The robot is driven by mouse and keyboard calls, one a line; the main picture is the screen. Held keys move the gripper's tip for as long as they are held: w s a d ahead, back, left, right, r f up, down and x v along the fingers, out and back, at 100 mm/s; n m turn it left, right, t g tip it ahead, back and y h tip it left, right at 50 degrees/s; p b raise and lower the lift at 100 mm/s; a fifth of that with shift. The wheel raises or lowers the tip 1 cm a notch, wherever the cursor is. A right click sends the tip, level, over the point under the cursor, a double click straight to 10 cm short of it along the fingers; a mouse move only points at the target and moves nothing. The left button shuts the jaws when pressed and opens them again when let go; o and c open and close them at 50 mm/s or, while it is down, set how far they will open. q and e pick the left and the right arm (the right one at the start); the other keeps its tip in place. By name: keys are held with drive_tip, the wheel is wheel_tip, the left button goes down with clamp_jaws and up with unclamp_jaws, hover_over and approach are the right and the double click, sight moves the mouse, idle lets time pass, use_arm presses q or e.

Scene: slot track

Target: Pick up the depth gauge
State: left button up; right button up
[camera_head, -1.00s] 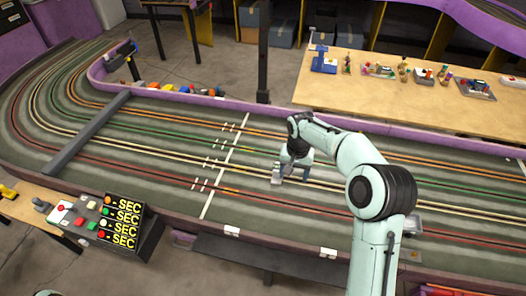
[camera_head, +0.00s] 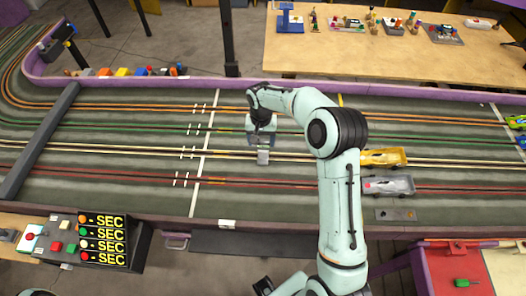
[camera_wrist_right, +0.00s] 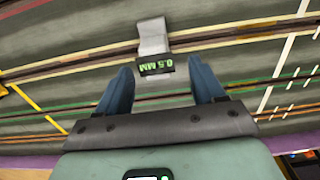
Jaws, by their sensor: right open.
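The depth gauge (camera_wrist_right: 153,38) is a light grey block with a dark display reading "0.5 MM" in green. It stands on the slot track across a pale lane line; in the head view it shows as a small grey block (camera_head: 263,156) just in front of my right gripper (camera_head: 262,138). My left gripper is not in view.
A yellow car (camera_head: 383,158) and a silver car (camera_head: 388,186) stand on the track to the right, with a flat grey plate (camera_head: 395,214) nearby. A dark bar (camera_head: 40,140) crosses the track at left. A wooden table (camera_head: 380,52) with small items stands behind.

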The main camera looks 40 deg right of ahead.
sight(263, 146)
drive_tip(key=f, duration=0.5)
drive_tip(key=shift+d+f, duration=0.15)
drive_tip(key=shift+d, duration=0.25)
drive_tip(key=c, duration=1.1)
